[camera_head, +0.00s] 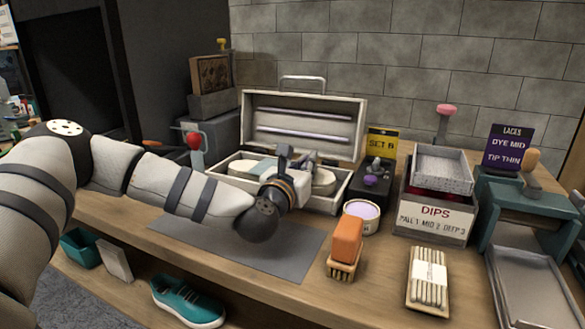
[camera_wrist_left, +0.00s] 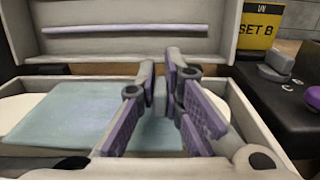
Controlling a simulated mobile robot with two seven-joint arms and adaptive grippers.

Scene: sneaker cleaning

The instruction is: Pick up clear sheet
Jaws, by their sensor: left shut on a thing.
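The clear sheet (camera_wrist_left: 70,122) is a pale teal, see-through sheet over white shapes inside the open white box (camera_wrist_left: 275,150) in the left wrist view. Part of it shows in the head view (camera_head: 262,167) near the box's left side. My left gripper (camera_wrist_left: 161,92) reaches into the box, with its purple-padded fingers close together over the sheet's right part. It is shut on the sheet, though the pinched edge is hard to make out between the fingers. In the head view my left gripper (camera_head: 284,158) partly hides the box's contents. My right gripper is not in view.
The box's raised lid (camera_head: 304,125) stands behind my gripper. A black unit with a yellow SET B sign (camera_head: 382,142) is at its right. A grey mat (camera_head: 290,262) lies in front.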

